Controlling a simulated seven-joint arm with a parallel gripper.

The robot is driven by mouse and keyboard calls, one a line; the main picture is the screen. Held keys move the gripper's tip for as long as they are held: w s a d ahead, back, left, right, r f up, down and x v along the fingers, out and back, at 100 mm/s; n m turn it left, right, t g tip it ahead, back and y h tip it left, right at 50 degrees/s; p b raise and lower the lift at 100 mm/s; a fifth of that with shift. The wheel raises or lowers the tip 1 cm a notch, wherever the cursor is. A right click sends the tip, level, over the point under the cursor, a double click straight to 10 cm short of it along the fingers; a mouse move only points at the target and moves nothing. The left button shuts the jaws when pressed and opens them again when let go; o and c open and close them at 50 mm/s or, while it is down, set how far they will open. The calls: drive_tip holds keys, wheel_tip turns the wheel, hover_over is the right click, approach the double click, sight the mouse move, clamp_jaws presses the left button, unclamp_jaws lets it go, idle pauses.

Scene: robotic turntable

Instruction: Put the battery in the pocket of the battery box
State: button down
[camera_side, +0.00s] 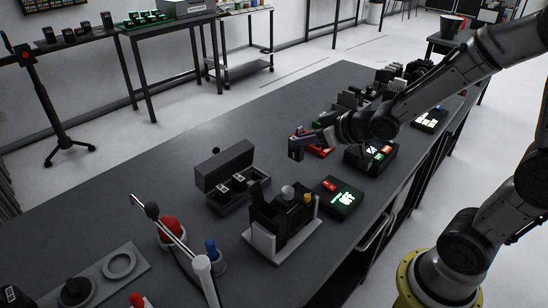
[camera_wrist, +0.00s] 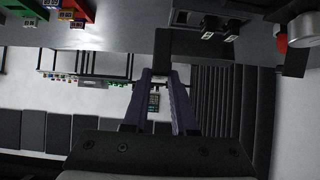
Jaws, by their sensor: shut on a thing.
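The open dark box (camera_side: 218,201), which looks like the battery box, stands on the bench left of centre with its lid raised. Two small pale-topped pieces sit inside. It also shows at the top of the wrist view (camera_wrist: 184,31). My gripper (camera_side: 305,143) is in the air to the right of and behind the box, apart from it. In the wrist view its purple fingers (camera_wrist: 160,78) are shut on a dark block (camera_wrist: 177,43), seemingly the battery. The side view shows this block only as a small dark shape (camera_side: 295,151). Its exact tilt is unclear.
A black holder on a white base (camera_side: 258,243) stands in front of the box, beside a black unit with a lit green screen (camera_side: 343,197). A red-based post (camera_side: 170,230) is at front left. More devices (camera_side: 371,158) crowd the right.

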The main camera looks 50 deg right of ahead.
sight(293, 137)
drive_tip(key=x, duration=0.6)
drive_tip(key=shift+w+d+r, duration=0.15)
drive_tip(key=shift+w+r, duration=0.1)
drive_tip(key=shift+r, duration=0.15)
drive_tip(key=shift+w+d+f, duration=0.1)
drive_tip(key=shift+w+f, duration=0.8)
drive_tip(key=shift+f, duration=0.6)
drive_tip(key=shift+w+f, duration=0.95)
drive_tip(key=shift+f, duration=0.6)
drive_tip(key=shift+w+d+f, duration=0.1)
drive_tip(key=shift+w+f, duration=0.8)
drive_tip(key=shift+f, duration=0.6)
drive_tip(key=shift+f, duration=0.15)
drive_tip(key=c, duration=0.7)
unclamp_jaws()
